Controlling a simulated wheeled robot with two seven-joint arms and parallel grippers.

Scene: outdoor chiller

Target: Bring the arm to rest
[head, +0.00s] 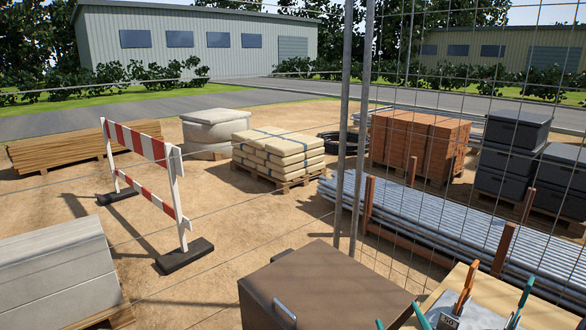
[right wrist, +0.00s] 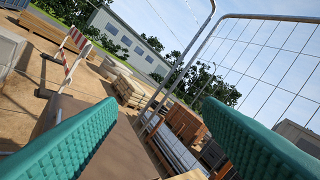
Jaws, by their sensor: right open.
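My right gripper (head: 474,304) is at the bottom right of the head view, low over a light wooden top. Its two teal fingers stand wide apart. In the right wrist view the fingers of this gripper (right wrist: 160,106) come in from both lower corners with nothing held between them. The picture there is tilted, so the wrist is rolled. My left gripper and left arm are not in view.
A brown box (head: 325,285) with a handle stands left of the gripper. A wire fence (head: 345,150) rises close by. Pipes (head: 440,225) lie beyond.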

